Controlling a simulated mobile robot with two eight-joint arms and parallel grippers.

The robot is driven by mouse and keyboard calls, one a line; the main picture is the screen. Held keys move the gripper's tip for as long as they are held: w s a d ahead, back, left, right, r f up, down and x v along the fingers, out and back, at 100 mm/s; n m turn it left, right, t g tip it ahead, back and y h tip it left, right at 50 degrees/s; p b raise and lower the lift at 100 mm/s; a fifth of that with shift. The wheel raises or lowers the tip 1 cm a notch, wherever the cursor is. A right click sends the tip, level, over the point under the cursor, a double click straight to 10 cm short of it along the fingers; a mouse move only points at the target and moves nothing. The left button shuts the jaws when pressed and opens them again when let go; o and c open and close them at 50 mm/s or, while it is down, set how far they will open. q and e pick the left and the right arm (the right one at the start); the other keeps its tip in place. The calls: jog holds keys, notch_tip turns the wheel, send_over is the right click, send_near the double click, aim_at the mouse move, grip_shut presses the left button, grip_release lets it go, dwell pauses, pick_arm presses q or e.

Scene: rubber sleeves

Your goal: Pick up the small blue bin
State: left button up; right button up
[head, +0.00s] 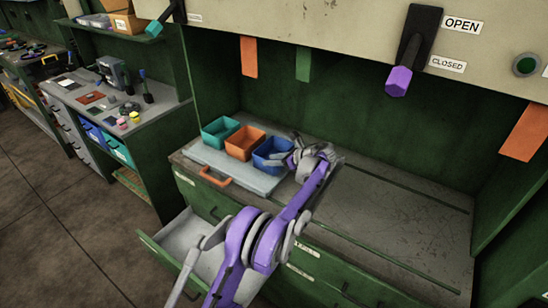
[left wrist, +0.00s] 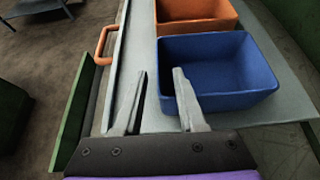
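The small blue bin (head: 272,152) stands on a light grey tray (head: 262,183) at the right end of a row of three bins. In the left wrist view the open-topped, empty-looking blue bin (left wrist: 225,70) is right of centre. My left gripper (head: 292,155) is at the bin's right side in the head view and hides part of it. In the left wrist view my left gripper (left wrist: 160,78) has its fingers apart with nothing gripped. One finger overlaps the bin's left wall and the other is outside it; contact cannot be told. My right gripper is not in view.
An orange bin (head: 245,142) and a teal bin (head: 220,131) stand beside the blue one. The tray has an orange handle (head: 214,177). An open drawer (head: 187,235) juts out below. The worktop (head: 390,215) to the right is clear. Levers hang from the panel above.

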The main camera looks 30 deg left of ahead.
pick_arm(q)
jog(key=x, duration=0.5)
jog(key=shift+r+p, duration=0.15)
jog(key=shift+p, duration=0.25)
jog(key=shift+s+d, duration=0.1)
jog(key=shift+s, duration=0.05)
grip_shut()
dwell(0.8)
